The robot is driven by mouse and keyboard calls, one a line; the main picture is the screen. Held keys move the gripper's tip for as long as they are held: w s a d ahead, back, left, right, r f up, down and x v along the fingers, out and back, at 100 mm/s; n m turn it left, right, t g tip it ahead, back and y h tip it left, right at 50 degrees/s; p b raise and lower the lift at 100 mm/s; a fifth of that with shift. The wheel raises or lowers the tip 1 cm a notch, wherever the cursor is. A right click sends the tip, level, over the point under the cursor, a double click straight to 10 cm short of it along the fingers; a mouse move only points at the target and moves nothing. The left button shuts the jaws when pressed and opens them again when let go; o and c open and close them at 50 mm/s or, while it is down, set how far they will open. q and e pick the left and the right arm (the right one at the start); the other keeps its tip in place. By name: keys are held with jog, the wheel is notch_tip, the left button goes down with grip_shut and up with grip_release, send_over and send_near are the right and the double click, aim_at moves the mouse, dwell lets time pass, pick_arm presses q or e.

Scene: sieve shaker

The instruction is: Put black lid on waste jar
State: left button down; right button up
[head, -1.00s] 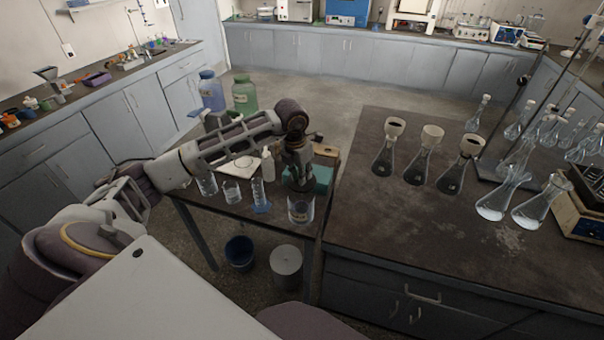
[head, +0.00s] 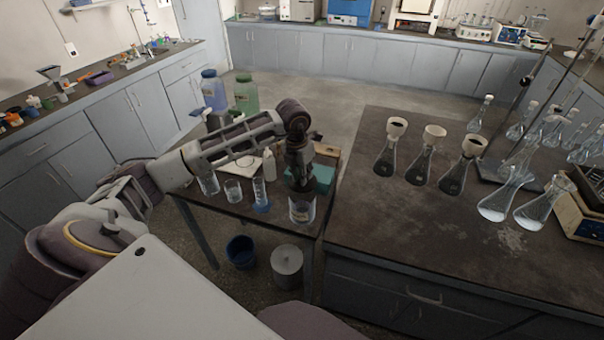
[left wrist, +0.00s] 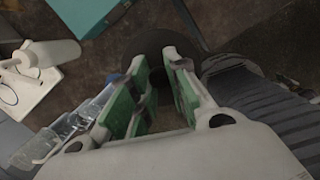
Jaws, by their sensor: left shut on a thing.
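The waste jar (head: 302,212) is a clear jar with a pale label, upright at the front right corner of the small side table. My left gripper (head: 301,184) points down right over the jar mouth. It is shut on the black lid, a dark round disc that shows between and beyond the green-padded fingers (left wrist: 158,70) in the left wrist view (left wrist: 150,42). The lid is at the jar's rim in the head view; I cannot tell whether it touches or sits level. The fingers hide most of the lid. My right gripper is out of view.
On the small table, a graduated cylinder (head: 260,194), beakers (head: 233,190) and a white bottle (head: 269,165) stand left of the jar. A teal box (head: 324,178) is close behind it. The dark bench (head: 450,225) with flasks is at right; bins stand below.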

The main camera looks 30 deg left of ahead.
pick_arm(q)
jog(key=shift+f+b, duration=0.8)
jog(key=shift+f, duration=0.95)
jog(key=shift+f+b, duration=0.2)
jog(key=shift+b, duration=0.25)
dwell(0.4)
jog(key=shift+f, duration=0.15)
dwell(0.8)
jog(key=shift+f+b, duration=0.45)
jog(key=shift+b, duration=0.1)
dwell(0.7)
dwell(0.9)
jog(key=shift+f+b, duration=0.15)
jog(key=shift+b, duration=0.25)
dwell(0.7)
